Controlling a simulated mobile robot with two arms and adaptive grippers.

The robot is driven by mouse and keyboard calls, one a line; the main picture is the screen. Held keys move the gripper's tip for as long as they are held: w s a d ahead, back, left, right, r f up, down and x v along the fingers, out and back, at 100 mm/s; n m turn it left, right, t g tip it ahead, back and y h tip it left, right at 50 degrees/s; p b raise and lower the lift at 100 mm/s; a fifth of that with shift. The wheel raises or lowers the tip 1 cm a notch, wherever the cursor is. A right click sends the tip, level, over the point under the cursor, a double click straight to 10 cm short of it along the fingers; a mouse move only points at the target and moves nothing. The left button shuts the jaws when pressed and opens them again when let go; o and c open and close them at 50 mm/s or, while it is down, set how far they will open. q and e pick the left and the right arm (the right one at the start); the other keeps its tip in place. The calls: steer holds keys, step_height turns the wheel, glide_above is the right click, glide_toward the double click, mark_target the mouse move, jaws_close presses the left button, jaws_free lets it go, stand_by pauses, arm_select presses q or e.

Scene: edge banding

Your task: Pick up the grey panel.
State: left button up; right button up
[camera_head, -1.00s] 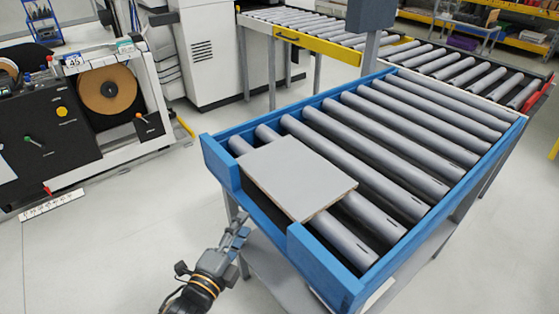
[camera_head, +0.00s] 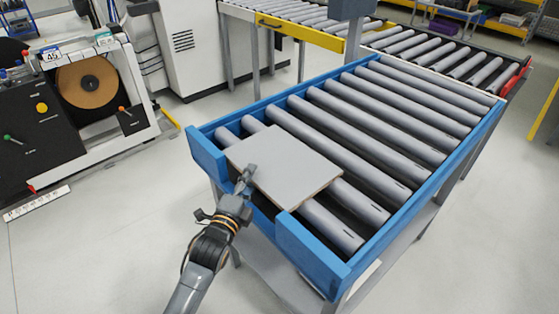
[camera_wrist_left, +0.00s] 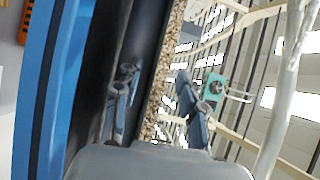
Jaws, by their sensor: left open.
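The grey panel (camera_head: 285,163) lies flat on the rollers at the near left corner of the blue-framed roller table, its near edge in the gap of the frame. My left gripper (camera_head: 245,178) is at that near edge, its tip overlapping the panel in the head view. In the left wrist view my gripper (camera_wrist_left: 157,103) is open. The panel's speckled edge (camera_wrist_left: 166,80) runs between its two fingers, one on each side. I cannot tell whether either finger touches the panel. My right gripper is not in view.
The blue frame (camera_head: 312,255) rises beside the gap, close to my left gripper. Bare rollers (camera_head: 390,130) fill the rest of the table. An edge banding machine with a brown roll (camera_head: 88,83) stands at the left, with open floor between.

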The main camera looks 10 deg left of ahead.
arm_select(q)
steer(key=shift+w+d, duration=0.1)
steer(key=shift+w, duration=0.65)
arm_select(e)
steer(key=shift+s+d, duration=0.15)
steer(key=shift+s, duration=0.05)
arm_select(q)
steer(key=shift+s, duration=0.1)
steer(key=shift+c, duration=1.1)
jaws_close()
steer(key=shift+r, duration=0.1)
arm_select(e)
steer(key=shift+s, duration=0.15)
arm_select(q)
steer(key=shift+r, duration=0.1)
